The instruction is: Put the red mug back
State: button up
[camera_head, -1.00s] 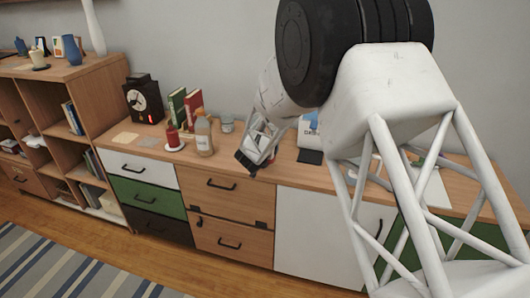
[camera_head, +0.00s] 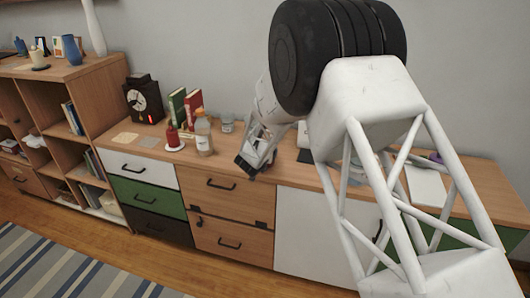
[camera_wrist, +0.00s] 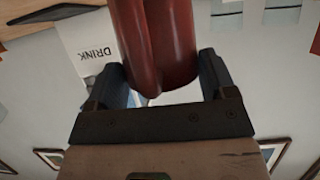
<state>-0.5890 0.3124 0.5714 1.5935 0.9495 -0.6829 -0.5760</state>
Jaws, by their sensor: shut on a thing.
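The red mug (camera_wrist: 165,40) fills the upper middle of the wrist view, between the two dark fingers of my gripper (camera_wrist: 163,82). My gripper is shut on it. The mug's far end runs out of the picture. In the head view my gripper (camera_head: 247,164) is over the front part of the wooden sideboard top (camera_head: 292,165), right of the bottle. The mug cannot be made out there, and I cannot tell its height above the top.
A bottle (camera_head: 204,135), a red object (camera_head: 173,136) on a white dish, a glass (camera_head: 227,123), upright books (camera_head: 186,106) and a black clock-faced device (camera_head: 144,101) stand left of my gripper. A white sign reading "DRINK" (camera_wrist: 88,48) shows in the wrist view.

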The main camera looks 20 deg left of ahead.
jog(key=shift+f, duration=0.25)
jog(key=o, duration=1.2)
jog(key=shift+r, duration=0.15)
jog(key=shift+s+r, duration=0.3)
jog(key=shift+s, duration=0.25)
jog(key=v, duration=1)
jog(key=shift+s, duration=0.4)
